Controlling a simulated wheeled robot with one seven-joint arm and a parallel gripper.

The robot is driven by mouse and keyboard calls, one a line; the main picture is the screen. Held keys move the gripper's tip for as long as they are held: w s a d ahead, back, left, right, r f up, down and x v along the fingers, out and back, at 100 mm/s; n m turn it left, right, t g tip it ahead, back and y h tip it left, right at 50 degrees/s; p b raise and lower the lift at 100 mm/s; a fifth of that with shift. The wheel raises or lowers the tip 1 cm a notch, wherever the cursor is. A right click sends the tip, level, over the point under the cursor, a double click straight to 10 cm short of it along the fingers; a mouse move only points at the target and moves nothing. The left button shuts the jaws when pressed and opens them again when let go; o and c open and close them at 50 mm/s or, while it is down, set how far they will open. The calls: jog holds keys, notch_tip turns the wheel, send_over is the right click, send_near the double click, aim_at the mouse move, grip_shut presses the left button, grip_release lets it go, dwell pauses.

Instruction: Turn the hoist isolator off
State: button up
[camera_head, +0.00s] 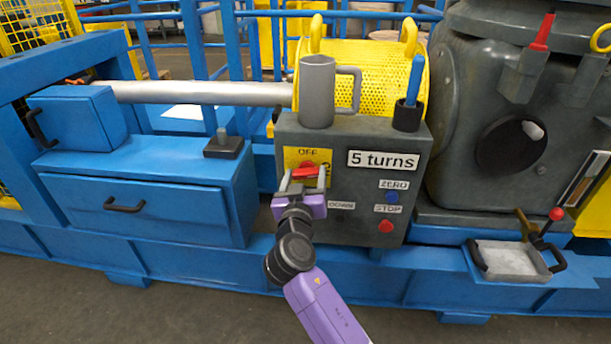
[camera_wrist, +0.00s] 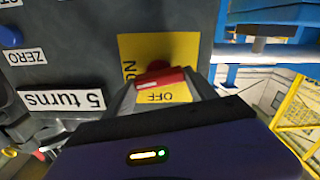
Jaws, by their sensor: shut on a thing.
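The hoist isolator is a red handle (camera_head: 304,171) on a yellow plate (camera_head: 293,154) at the upper left of the grey control box. The plate reads OFF above the handle in the head view. In the wrist view the red handle (camera_wrist: 160,78) sits between my fingers, roughly crosswise and slightly tilted, with OFF on the near side and ON at the left, partly cut off. My gripper (camera_head: 303,183) is shut on the red handle from the front, its fingers on either side. The fingers hide part of the handle and the plate's lower part.
The control box (camera_head: 357,222) carries a "5 turns" sign (camera_head: 382,160), a blue ZERO button (camera_head: 391,197) and a red STOP button (camera_head: 386,227). A grey mug (camera_head: 317,95) and a cup with a blue-handled tool (camera_head: 408,114) stand on top. Blue drawers (camera_head: 150,205) are at left.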

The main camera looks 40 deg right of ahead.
jog(key=n+p, duration=0.1)
jog(key=n, duration=0.3)
jog(key=shift+n, duration=0.3)
jog(key=n+p, duration=0.2)
jog(key=n, duration=0.1)
jog(key=shift+w+a+n, duration=0.1)
jog(key=shift+n, duration=0.2)
jog(key=n+p, duration=0.2)
jog(key=n, duration=0.1)
jog(key=shift+n, duration=0.3)
jog(key=shift+f+n+p, duration=0.2)
jog(key=shift+n+p, duration=0.7)
jog(key=shift+n, duration=0.9)
jog(key=shift+f, duration=0.1)
jog(key=o, duration=1.4)
jog(key=shift+c, duration=0.2)
